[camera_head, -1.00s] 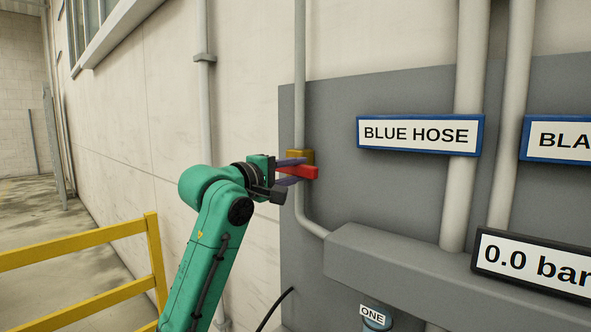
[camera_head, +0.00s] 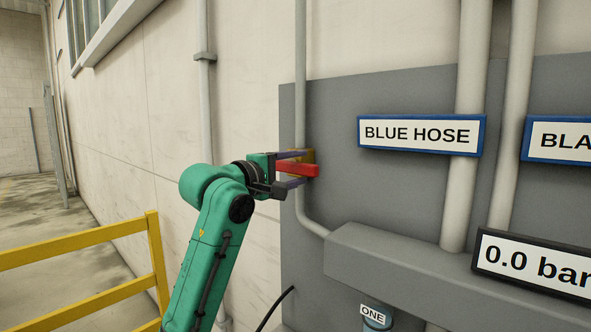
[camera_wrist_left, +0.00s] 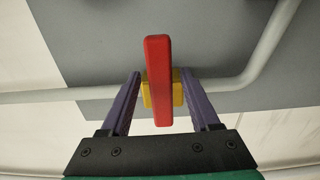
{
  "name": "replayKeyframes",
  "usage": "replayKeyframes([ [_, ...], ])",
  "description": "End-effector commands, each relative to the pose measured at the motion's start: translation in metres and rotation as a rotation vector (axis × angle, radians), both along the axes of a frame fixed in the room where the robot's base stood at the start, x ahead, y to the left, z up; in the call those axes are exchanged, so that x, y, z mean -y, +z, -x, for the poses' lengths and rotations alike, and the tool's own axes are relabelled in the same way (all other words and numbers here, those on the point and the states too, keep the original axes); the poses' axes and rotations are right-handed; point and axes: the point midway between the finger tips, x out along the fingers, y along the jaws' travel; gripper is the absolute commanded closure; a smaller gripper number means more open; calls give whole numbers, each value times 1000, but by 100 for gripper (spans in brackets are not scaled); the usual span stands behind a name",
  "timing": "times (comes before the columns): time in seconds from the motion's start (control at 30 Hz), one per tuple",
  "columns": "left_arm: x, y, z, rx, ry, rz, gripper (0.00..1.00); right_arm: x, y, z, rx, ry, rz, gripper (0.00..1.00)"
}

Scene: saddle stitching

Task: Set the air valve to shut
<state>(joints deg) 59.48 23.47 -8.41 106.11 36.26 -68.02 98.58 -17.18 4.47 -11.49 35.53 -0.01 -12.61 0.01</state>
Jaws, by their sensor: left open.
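The air valve has a yellow body (camera_head: 308,156) on a thin vertical pipe (camera_head: 300,90) at the left edge of the grey panel. Its red lever (camera_head: 292,169) lies level, crosswise to the pipe. The lever also shows in the left wrist view (camera_wrist_left: 158,85), square to the pipe there. My left gripper (camera_head: 303,168) is open around the lever, one purple finger above it and one below. In the left wrist view, gaps show between the lever and both fingers (camera_wrist_left: 162,77). My right gripper is not in view.
A display (camera_head: 535,262) reads 0.0 bar. A BLUE HOSE sign (camera_head: 420,134) hangs on the grey panel (camera_head: 400,190), right of the valve. A grey ledge (camera_head: 400,262) juts out below. A yellow railing (camera_head: 80,237) stands at the left.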

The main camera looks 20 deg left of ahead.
Motion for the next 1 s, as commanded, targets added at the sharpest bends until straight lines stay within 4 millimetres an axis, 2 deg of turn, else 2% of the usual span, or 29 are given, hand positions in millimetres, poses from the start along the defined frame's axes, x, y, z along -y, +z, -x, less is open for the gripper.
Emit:
replayKeyframes([
  [0.17, -5, -3, 14, 2, 0, 1, 38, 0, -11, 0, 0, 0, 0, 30],
  [0.27, -13, -6, 37, 4, 1, -1, 38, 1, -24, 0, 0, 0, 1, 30],
  [0.4, -28, -6, 79, 5, 2, 0, 38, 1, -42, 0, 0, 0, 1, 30],
  [0.6, -44, -3, 124, 3, 1, 0, 38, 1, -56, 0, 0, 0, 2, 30],
  [0.73, -48, -1, 136, 1, 0, 0, 38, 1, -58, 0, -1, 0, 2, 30],
  [1.0, -48, 0, 137, 0, 0, 1, 38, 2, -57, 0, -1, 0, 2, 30],
])
